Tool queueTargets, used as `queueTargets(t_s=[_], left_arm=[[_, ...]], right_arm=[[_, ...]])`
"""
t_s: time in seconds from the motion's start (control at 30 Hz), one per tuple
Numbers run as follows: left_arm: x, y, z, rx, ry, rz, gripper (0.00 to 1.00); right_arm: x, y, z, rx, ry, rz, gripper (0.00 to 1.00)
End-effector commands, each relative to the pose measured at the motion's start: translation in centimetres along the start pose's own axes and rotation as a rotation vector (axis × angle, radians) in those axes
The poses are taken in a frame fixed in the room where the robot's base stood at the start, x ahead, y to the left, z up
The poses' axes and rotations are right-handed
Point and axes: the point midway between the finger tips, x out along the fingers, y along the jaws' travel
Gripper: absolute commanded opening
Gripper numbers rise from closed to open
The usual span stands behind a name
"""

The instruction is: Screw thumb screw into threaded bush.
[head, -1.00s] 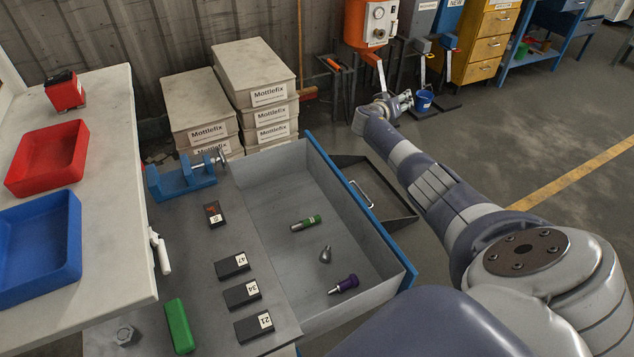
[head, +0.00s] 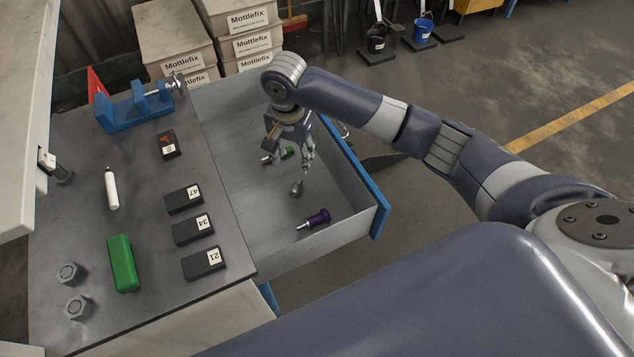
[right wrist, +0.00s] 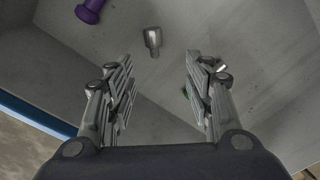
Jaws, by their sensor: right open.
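A purple-headed piece with a thin metal shank (head: 314,219) lies in the open drawer; it looks like a thumb screw. A small grey metal piece (head: 296,189) lies behind it; it also shows ahead of the fingers in the right wrist view (right wrist: 152,40). A green-handled piece (head: 287,153) lies farther back, partly hidden by my right gripper (head: 290,152). That gripper is open and empty, pointing down into the drawer above the grey piece. Two hexagonal metal pieces (head: 70,272) stand on the worktop; whether either is the threaded bush I cannot tell. My left gripper is out of view.
On the worktop are several black labelled blocks (head: 194,230), a green block (head: 123,263), a white marker-like piece (head: 111,188) and a blue clamp-like fixture (head: 125,112). Boxes (head: 178,45) are stacked behind.

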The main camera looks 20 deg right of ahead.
Motion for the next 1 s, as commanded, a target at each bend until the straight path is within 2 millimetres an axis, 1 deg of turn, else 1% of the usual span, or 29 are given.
queueTargets(t_s=[0.03,0.1,0.17,0.3,0.4,0.57,0.67,0.83,0.9,1.0], left_arm=[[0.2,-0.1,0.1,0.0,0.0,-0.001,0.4],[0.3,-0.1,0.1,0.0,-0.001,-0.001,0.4],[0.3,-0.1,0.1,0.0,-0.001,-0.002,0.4],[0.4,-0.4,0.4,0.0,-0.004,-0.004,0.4],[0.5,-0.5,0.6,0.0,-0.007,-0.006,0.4],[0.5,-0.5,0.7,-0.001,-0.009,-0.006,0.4],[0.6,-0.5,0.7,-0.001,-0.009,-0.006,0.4],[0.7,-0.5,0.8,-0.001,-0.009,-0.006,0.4],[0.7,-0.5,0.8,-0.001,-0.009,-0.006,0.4],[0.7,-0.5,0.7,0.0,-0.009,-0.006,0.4]], right_arm=[[0.1,0.2,1.0,-0.013,-0.019,0.011,0.48],[0.5,0.5,1.7,-0.021,-0.035,0.026,0.48],[1.2,0.7,2.0,-0.022,-0.042,0.031,0.48],[3.5,0.7,2.0,-0.021,-0.041,0.031,0.48],[4.8,0.7,2.1,-0.02,-0.041,0.03,0.48],[5.9,0.7,2.1,-0.021,-0.039,0.028,0.48],[7.1,0.7,2.2,-0.021,-0.039,0.03,0.48],[9.7,0.6,2.4,-0.02,-0.038,0.029,0.48],[10.4,0.6,2.4,-0.022,-0.038,0.028,0.48],[10.9,0.6,2.4,-0.022,-0.037,0.026,0.48]])
